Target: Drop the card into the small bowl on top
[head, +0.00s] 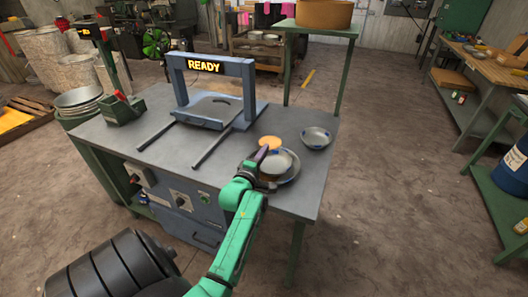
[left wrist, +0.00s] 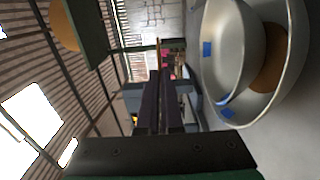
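A small bowl (head: 283,160) with blue marks sits on top of a larger pale bowl (head: 292,176) near the table's right front edge. In the left wrist view the small bowl (left wrist: 226,62) shows inside the larger bowl's rim (left wrist: 301,60), with a brown surface between them. My left gripper (head: 260,156) is beside the stack, at its left in the head view, partly covering it. In the left wrist view its dark fingers (left wrist: 160,75) are close together, and a thin tan sliver, apparently the card (left wrist: 158,48) seen edge-on, sticks out between their tips. My right gripper is not in view.
A grey frame with a "READY" sign (head: 206,66) stands at the back. The middle of the table (head: 165,155) is mostly clear.

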